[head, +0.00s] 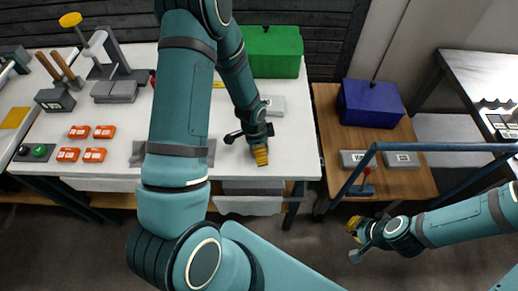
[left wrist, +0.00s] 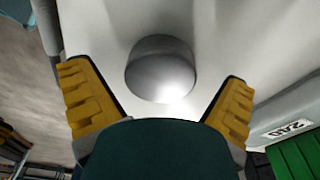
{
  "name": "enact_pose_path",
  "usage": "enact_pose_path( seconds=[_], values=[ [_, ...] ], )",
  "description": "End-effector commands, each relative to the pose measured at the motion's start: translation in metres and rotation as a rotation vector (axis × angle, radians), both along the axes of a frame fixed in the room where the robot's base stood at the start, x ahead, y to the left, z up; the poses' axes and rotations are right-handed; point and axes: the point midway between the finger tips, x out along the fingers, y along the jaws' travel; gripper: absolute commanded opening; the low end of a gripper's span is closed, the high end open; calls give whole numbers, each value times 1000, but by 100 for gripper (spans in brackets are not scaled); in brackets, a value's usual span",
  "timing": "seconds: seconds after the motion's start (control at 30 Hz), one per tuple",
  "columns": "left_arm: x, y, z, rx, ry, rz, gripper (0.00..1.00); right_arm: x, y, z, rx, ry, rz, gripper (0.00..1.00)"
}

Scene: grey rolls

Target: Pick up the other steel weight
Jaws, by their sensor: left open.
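In the left wrist view a shiny, rounded steel weight (left wrist: 162,68) stands on the white table top, ahead of and between the two yellow fingers of my left gripper (left wrist: 158,103). The fingers are spread wide and do not touch it. In the head view my left gripper (head: 250,146) is over the right part of the white table; the weight is hidden there by my gripper and arm. My right gripper (head: 354,240) is at the lower right, beyond the table, with its fingers apart and nothing between them.
A labelled grey box (head: 272,105) and a green bin (head: 274,52) stand behind my left gripper. A grey plate (head: 138,153) lies partly behind my arm. Orange blocks (head: 80,131) sit at left. A blue bin (head: 371,103) and grey boxes (head: 402,160) are on the wooden surface.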

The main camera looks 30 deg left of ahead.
Motion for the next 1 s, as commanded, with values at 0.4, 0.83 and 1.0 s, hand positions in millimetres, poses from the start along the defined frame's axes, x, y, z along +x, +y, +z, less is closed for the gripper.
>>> enact_pose_path(
  seconds=[0.4,0.83,1.0],
  values=[
    [0,0,1,0,-1,0,19,0,0,0,0,0,0,0],
    [1,1,31,0,-5,0,19,1,0,5,0,-3,-2,0],
    [1,0,63,0,-6,-1,19,3,0,9,-2,-7,-5,0]
  ],
)
